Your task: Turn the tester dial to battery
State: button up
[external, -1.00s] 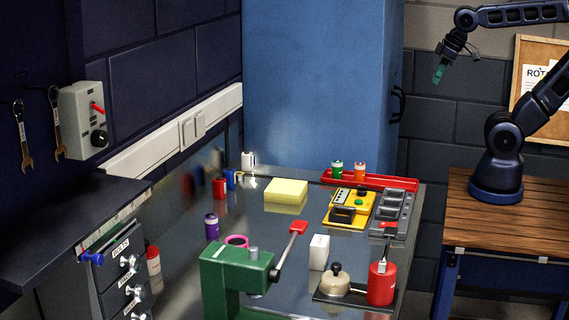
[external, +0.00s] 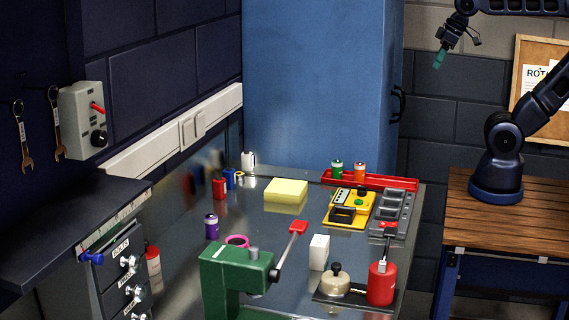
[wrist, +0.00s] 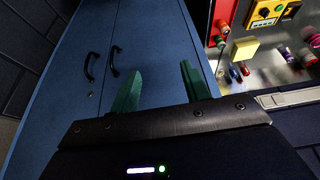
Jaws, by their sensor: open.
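The yellow tester (external: 335,218) lies on the metal bench top, left of a grey tray. It has a pale scale panel, a small green part, a dark knob (external: 362,190) and a black holder at its front. The dial's setting is too small to read. In the wrist view the tester (wrist: 257,23) shows at the upper right, partly cut off. My gripper (external: 439,60) is high at the upper right, well above and apart from the tester. In the wrist view its green fingers (wrist: 155,70) are spread, with nothing between them.
A tall blue cabinet (external: 315,85) stands behind the bench.

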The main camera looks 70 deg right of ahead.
notch_tip(320, 180, up, 6)
jog(key=w+a+r+n+g, duration=0.2)
jog(key=w+a+r+n, duration=0.1)
jog(key=w+a+n, duration=0.8)
jog(key=n+g, duration=0.3)
jog(key=n, duration=1.1)
send_over(362, 190)
notch_tip(362, 190, down, 3)
jog(key=f, duration=3.5)
jog(key=shift+w+d+f, duration=0.15)
jog(key=shift+d+f, duration=0.05)
jog(key=shift+f, duration=0.05)
jog(key=shift+c, duration=0.3)
jog(key=c, duration=0.9)
